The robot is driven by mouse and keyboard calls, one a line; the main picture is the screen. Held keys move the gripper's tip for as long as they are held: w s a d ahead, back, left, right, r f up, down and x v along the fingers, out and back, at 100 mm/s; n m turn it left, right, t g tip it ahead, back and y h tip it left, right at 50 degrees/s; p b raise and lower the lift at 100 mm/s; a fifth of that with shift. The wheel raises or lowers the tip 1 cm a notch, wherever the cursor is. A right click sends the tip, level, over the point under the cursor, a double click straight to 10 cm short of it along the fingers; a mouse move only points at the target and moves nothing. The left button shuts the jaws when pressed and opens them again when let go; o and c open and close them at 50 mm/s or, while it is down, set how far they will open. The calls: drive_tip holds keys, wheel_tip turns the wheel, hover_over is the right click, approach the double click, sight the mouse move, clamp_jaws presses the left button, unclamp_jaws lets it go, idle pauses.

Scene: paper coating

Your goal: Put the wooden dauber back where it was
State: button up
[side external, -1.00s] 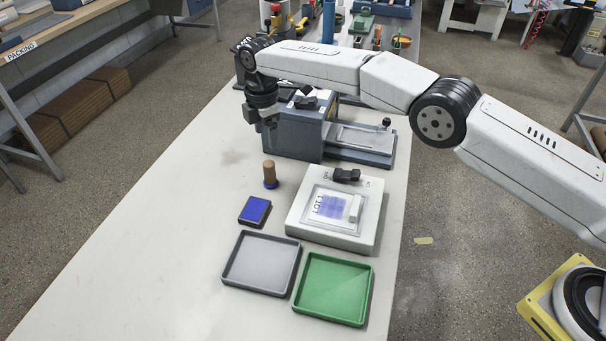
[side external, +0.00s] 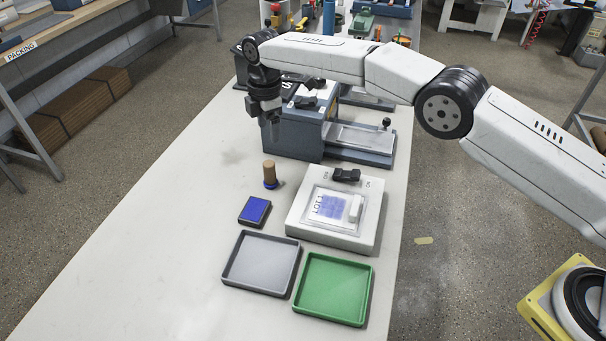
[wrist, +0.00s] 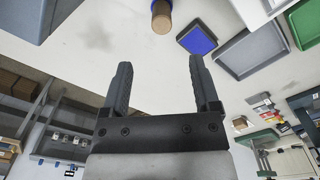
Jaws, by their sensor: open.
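The wooden dauber (side external: 269,171) stands upright on the white table, with a blue lower end, just behind the blue ink pad (side external: 255,210). In the wrist view the dauber (wrist: 161,18) shows at the top, partly cut off by the frame edge, with the ink pad (wrist: 198,40) to its right. My gripper (side external: 267,118) is above the table, behind and higher than the dauber, apart from it. In the wrist view its two fingers (wrist: 160,78) are spread with nothing between them.
A white plate (side external: 368,234) with a printed sheet lies right of the dauber. A grey tray (side external: 226,272) and a green tray (side external: 369,301) are in front. A blue-grey machine (side external: 292,137) stands close beside my gripper. The table's left side is clear.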

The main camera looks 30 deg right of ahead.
drive_tip(key=s+d+r+m+t, duration=0.1)
drive_tip(key=s+d+r+m, duration=0.1)
drive_tip(key=s+d+m, duration=0.45)
drive_tip(key=s+d+r+m, duration=0.1)
drive_tip(key=s+d+m, duration=0.2)
drive_tip(key=d, duration=0.6)
drive_tip(key=s+d+f+m, duration=0.1)
drive_tip(key=s+d+m, duration=0.3)
drive_tip(key=s, duration=0.7)
drive_tip(key=s+d+f+m+t, duration=0.1)
drive_tip(key=s+d+m, duration=0.4)
drive_tip(key=s, duration=0.7)
drive_tip(key=shift+f+t, duration=0.3)
drive_tip(key=shift+f, duration=0.15)
